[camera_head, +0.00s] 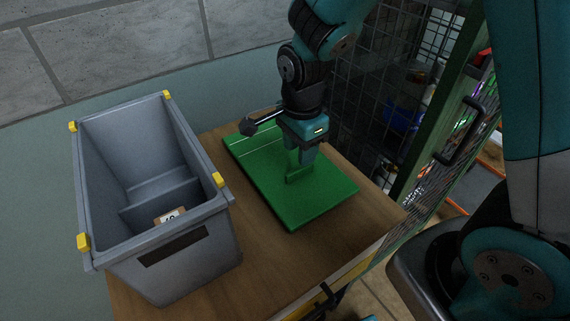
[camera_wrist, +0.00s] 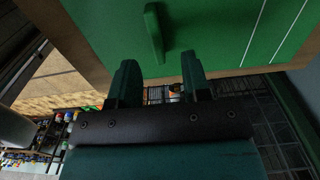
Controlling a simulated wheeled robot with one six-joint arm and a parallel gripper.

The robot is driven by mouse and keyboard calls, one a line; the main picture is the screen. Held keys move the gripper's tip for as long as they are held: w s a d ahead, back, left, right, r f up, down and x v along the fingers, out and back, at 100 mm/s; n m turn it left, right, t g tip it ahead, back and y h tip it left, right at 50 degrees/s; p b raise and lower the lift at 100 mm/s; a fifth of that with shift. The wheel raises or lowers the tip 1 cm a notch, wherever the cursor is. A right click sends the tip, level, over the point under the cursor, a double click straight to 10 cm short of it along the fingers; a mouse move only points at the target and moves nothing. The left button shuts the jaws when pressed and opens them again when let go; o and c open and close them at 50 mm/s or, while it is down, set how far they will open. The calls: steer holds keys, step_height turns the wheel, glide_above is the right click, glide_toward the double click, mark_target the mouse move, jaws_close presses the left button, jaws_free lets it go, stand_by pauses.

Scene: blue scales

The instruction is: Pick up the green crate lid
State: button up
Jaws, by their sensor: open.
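The green crate lid (camera_head: 320,199) lies flat on a wooden table, to the right of the grey crate. It has a raised upright handle (camera_head: 298,175) near its middle. My gripper (camera_head: 308,155) is over the lid, pointing down, close behind the handle and partly hiding it. In the wrist view the lid (camera_wrist: 225,35) fills the top of the picture, and its handle (camera_wrist: 154,33) stands beyond the fingertips, roughly between them sideways. My gripper (camera_wrist: 160,75) is open there, with nothing between its two fingers.
A grey crate (camera_head: 200,222) with yellow corner pieces stands left of the lid, with a small labelled box (camera_head: 170,216) inside. A wire mesh panel (camera_head: 362,90) and a green-framed door with a black handle (camera_head: 460,131) are at the right. Bare wooden table (camera_head: 290,265) shows in front.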

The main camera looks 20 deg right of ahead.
mark_target(300, 169)
steer(key=shift+s+f+p, duration=0.15)
steer(key=shift+f, duration=1.35)
steer(key=shift+s+f+p, duration=0.1)
steer(key=shift+f+p, duration=0.05)
steer(key=shift+f, duration=1.3)
jaws_close()
